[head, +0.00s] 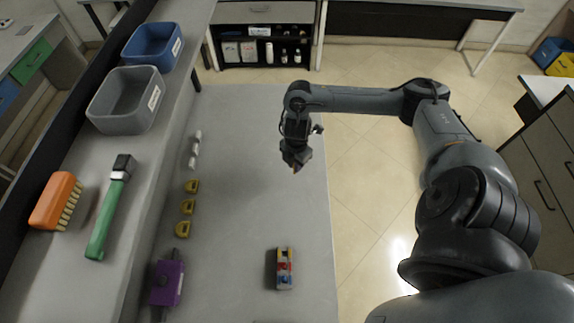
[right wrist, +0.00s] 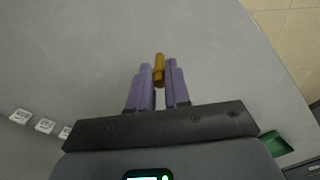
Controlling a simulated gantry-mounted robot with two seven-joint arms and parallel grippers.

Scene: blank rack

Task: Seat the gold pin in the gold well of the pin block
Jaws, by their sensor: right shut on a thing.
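My right gripper (head: 293,168) hangs over the far right part of the grey table. In the right wrist view its two purple fingers (right wrist: 159,76) are shut on the gold pin (right wrist: 159,62), which sticks out past the fingertips. In the head view only a tiny gold tip shows below the gripper. The small block with yellow, red, blue and white parts (head: 284,272), which looks like the pin block, stands nearer on the table, well apart from the gripper. Its gold well is too small to make out. My left gripper is not in view.
A purple device (head: 167,283), several yellow pieces (head: 187,207) and white pieces (head: 195,150) line the table's left side. The raised shelf at left holds a grey bin (head: 125,100), a blue bin (head: 152,47), a green-handled tool (head: 108,210) and an orange brush (head: 56,201). The table's middle is clear.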

